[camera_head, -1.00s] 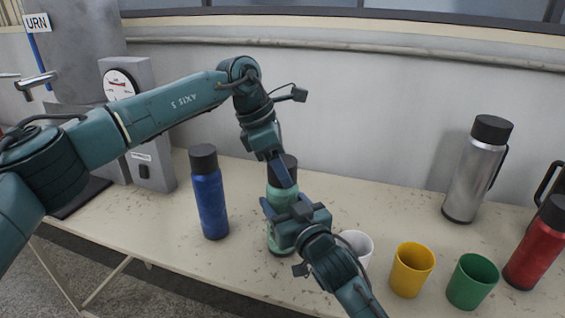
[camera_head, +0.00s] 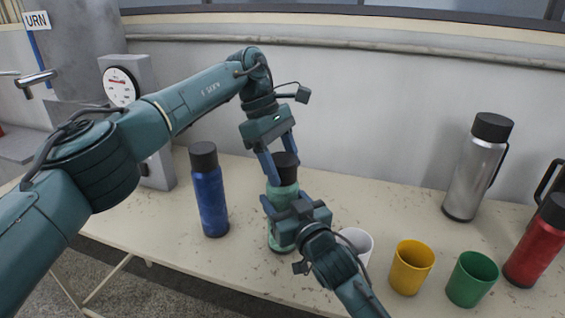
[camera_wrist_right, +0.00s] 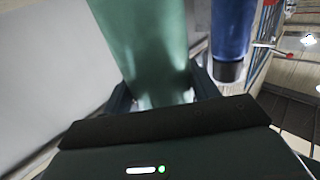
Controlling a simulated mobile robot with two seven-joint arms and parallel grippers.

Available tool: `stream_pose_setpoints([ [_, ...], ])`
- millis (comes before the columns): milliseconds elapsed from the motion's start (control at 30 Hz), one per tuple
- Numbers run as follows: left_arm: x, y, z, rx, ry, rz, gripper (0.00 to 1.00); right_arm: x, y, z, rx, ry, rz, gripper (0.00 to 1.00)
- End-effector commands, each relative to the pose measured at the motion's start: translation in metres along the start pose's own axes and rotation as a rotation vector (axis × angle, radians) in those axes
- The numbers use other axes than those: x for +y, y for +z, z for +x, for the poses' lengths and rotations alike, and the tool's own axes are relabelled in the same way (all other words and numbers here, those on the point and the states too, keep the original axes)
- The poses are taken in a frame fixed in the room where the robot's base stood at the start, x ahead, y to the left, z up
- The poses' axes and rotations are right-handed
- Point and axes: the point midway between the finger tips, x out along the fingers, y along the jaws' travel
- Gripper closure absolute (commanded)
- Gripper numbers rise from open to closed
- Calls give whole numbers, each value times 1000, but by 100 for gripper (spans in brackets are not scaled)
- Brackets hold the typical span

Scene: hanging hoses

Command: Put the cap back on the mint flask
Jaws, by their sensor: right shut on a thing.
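The mint flask (camera_head: 284,198) stands upright on the table, with a black cap (camera_head: 286,165) on its top. I cannot tell whether the cap is fully seated. My left gripper (camera_head: 283,168) is above the flask, pointing down. Its fingers are spread apart, with the cap close to and partly between their tips. I cannot tell if they touch it. My right gripper (camera_head: 283,218) is shut on the flask's body from the front and hides part of it. In the right wrist view the flask's green body (camera_wrist_right: 150,50) fills the space between the fingers.
A blue flask (camera_head: 209,195) stands left of the mint one. A white cup (camera_head: 358,242), yellow cup (camera_head: 411,268) and green cup (camera_head: 471,280) stand to the right. A steel flask (camera_head: 475,170) and red flask (camera_head: 537,245) are farther right. The table behind the cups is clear.

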Motion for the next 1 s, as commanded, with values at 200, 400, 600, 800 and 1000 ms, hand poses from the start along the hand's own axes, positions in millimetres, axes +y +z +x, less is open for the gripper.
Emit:
stream_pose_setpoints([
  [200, 0, 0, 0, 0, 0, 0, 25, 0, 1, 0, -3, 0, 0, 100],
  [400, 0, 1, -2, 0, 0, 0, 25, 0, 1, 0, -3, 0, 0, 100],
  [600, 0, 12, -26, 0, 3, 0, 25, 0, 1, 0, -3, 0, 1, 100],
  [800, 0, 18, -40, 0, 0, -1, 25, 0, 1, 0, -3, 0, 1, 100],
  [1000, 0, 18, -41, 0, -1, -1, 25, 0, 1, 0, -3, 0, 1, 100],
])
